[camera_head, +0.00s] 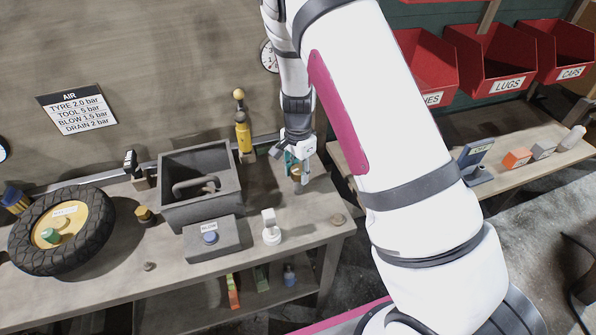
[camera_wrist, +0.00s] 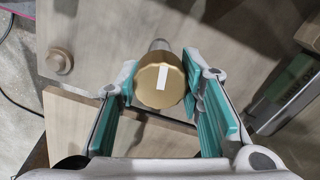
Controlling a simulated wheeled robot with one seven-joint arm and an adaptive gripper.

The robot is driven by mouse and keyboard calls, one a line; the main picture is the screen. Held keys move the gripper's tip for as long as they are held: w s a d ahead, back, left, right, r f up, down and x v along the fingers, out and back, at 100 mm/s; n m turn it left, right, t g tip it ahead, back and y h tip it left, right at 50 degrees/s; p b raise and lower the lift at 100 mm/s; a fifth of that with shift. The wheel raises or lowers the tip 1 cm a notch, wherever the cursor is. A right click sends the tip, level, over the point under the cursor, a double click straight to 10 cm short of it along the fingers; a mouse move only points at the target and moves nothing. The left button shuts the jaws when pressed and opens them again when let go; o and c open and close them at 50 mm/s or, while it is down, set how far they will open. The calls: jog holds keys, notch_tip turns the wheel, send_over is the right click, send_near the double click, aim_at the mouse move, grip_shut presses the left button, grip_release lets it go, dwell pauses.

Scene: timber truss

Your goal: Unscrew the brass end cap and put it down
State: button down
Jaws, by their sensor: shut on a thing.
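The brass end cap (camera_wrist: 158,88) is a round, ridged cap with a white stripe, in the middle of the wrist view. My gripper (camera_wrist: 160,76) is shut on it, one teal-padded finger on each side. A grey cylindrical end (camera_wrist: 160,45) shows just beyond the cap; whether the two are joined is hidden. In the head view my gripper (camera_head: 297,168) points down over the bench's right end, with a small bit of brass between its fingers.
The wooden bench (camera_head: 315,232) has a clear right front corner apart from a round brass-brown knob (camera_head: 338,219). Left of my gripper stand a yellow tool (camera_head: 243,132), a grey bin (camera_head: 177,212), a button box (camera_head: 211,252), a white fitting (camera_head: 271,232) and a tyre (camera_head: 88,255).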

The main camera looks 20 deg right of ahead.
jog(key=n, duration=0.7)
jog(key=shift+n, duration=0.9)
jog(key=n, duration=0.5)
jog(key=shift+r, duration=0.1)
jog(key=n, duration=0.3)
jog(key=shift+n, duration=1.8)
